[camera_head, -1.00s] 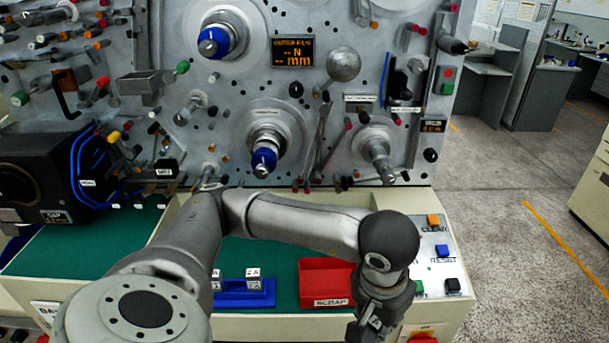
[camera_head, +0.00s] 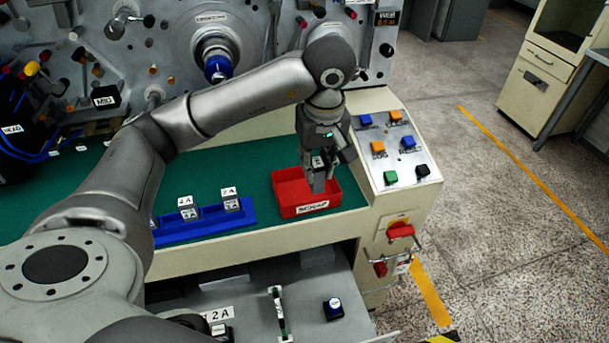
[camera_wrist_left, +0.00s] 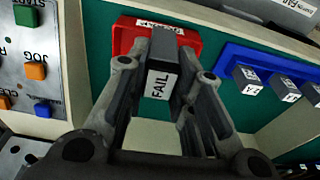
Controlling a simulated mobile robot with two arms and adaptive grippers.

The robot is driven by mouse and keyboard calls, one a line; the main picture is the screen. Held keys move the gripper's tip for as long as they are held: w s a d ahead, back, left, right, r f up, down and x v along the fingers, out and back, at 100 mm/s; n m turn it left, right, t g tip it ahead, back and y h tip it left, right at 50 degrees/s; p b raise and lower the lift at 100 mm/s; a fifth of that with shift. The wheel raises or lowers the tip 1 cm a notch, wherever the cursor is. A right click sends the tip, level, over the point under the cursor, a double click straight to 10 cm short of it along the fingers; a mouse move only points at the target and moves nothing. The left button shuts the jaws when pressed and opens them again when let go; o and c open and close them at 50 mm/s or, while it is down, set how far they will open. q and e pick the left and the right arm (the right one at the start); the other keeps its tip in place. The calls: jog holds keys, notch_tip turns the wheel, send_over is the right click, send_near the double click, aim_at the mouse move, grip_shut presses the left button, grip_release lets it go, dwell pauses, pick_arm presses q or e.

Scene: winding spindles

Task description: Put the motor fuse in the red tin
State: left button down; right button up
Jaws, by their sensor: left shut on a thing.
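The motor fuse (camera_wrist_left: 160,72) is a grey block with a white FAIL label, seen between the fingers of my left gripper in the left wrist view. My left gripper (camera_head: 318,182) is shut on it and points down over the red tin in the head view. The red tin (camera_head: 290,210) is an open box with a SCRAP label, on the green worktop near its right end. It also shows behind the fuse in the left wrist view (camera_wrist_left: 124,38). The fingers hide part of the tin's inside, and I cannot tell whether the fuse touches it. My right gripper is not in view.
A blue rack (camera_head: 205,228) with labelled grey fuses stands left of the tin. A sloped button panel (camera_head: 405,150) is close on the right. The machine face (camera_head: 262,60) rises behind. Below the worktop is an open drawer (camera_head: 250,298) with small parts.

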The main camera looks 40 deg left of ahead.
pick_arm(q)
jog(key=w+a+f+p, duration=0.1)
jog(key=a+f, duration=0.1)
jog(key=f, duration=0.1)
jog(key=w+a+f+p, duration=0.1)
jog(key=w+a+f, duration=0.1)
jog(key=f, duration=0.1)
jog(key=w+a+f+p, duration=0.1)
jog(key=w+a+f, duration=0.1)
jog(key=f, duration=0.1)
jog(key=shift+f+p, duration=0.3)
jog(key=shift+f, duration=0.4)
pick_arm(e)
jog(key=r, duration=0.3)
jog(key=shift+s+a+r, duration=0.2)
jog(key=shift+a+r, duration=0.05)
pick_arm(q)
jog(key=shift+f, duration=0.15)
jog(key=c, duration=1.3)
grip_release()
jog(key=shift+o, duration=0.2)
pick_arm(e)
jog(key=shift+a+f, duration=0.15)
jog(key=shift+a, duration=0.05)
